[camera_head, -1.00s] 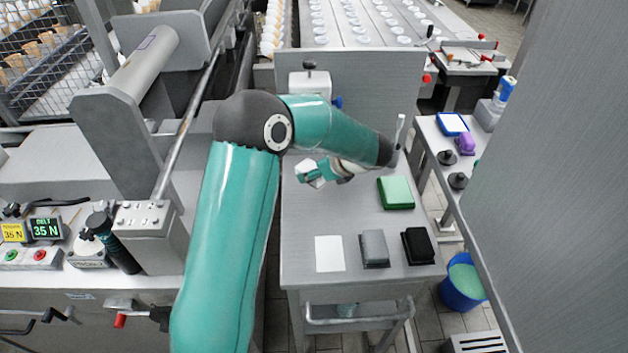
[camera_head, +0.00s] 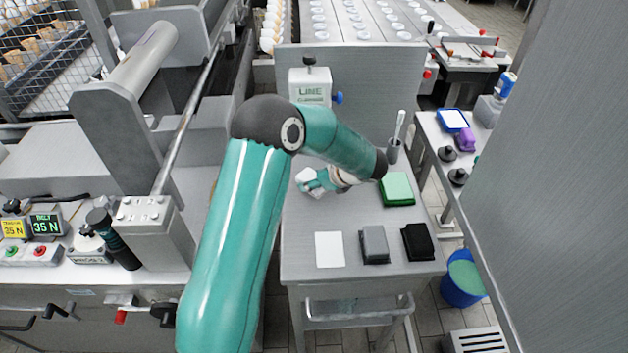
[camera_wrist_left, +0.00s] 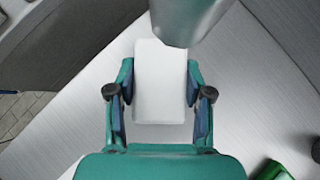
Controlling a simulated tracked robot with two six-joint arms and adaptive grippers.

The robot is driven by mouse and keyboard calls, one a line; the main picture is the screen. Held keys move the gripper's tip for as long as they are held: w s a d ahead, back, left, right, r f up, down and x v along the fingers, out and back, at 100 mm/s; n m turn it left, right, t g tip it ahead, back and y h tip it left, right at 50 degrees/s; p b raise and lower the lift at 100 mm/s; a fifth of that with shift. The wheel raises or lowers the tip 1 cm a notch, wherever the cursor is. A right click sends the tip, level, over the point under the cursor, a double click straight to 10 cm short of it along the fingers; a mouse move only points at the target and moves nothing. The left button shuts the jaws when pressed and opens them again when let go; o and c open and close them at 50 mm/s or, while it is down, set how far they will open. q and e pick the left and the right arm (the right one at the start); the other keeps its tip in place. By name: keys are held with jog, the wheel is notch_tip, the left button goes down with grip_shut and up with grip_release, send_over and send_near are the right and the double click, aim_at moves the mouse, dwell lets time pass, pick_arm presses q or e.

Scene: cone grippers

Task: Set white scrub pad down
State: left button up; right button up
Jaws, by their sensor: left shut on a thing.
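The white scrub pad (camera_head: 308,192) is between the fingers of my left gripper (camera_head: 312,183), over the back left of the grey cart top (camera_head: 300,225). In the left wrist view the pad (camera_wrist_left: 160,90) is a pale block with a finger of my left gripper (camera_wrist_left: 160,78) on each side. A rounded grey shape hides its upper right corner there. The pad looks close to the cart top; I cannot tell whether it touches. My right gripper is not in view.
A flat white rectangle (camera_head: 329,250), a grey pad (camera_head: 374,244) and a black pad (camera_head: 417,241) line the cart's front. A green pad (camera_head: 397,189) lies at right, before a brush holder (camera_head: 393,151). A white LIME box (camera_head: 310,86) stands at the back. The middle is clear.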

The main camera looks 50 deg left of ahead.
pick_arm(q)
jog(key=shift+f, duration=0.15)
jog(key=o, duration=0.9)
jog(key=shift+s+d+f, duration=0.1)
jog(key=shift+r+p, duration=0.5)
jog(key=shift+r, duration=0.05)
jog(key=shift+d+r, duration=0.15)
jog(key=shift+r, duration=0.15)
jog(key=v, duration=1.1)
jog(key=shift+d+r+b, duration=0.1)
jog(key=shift+r+b, duration=0.15)
jog(key=shift+b, duration=0.1)
jog(key=shift+r, duration=0.1)
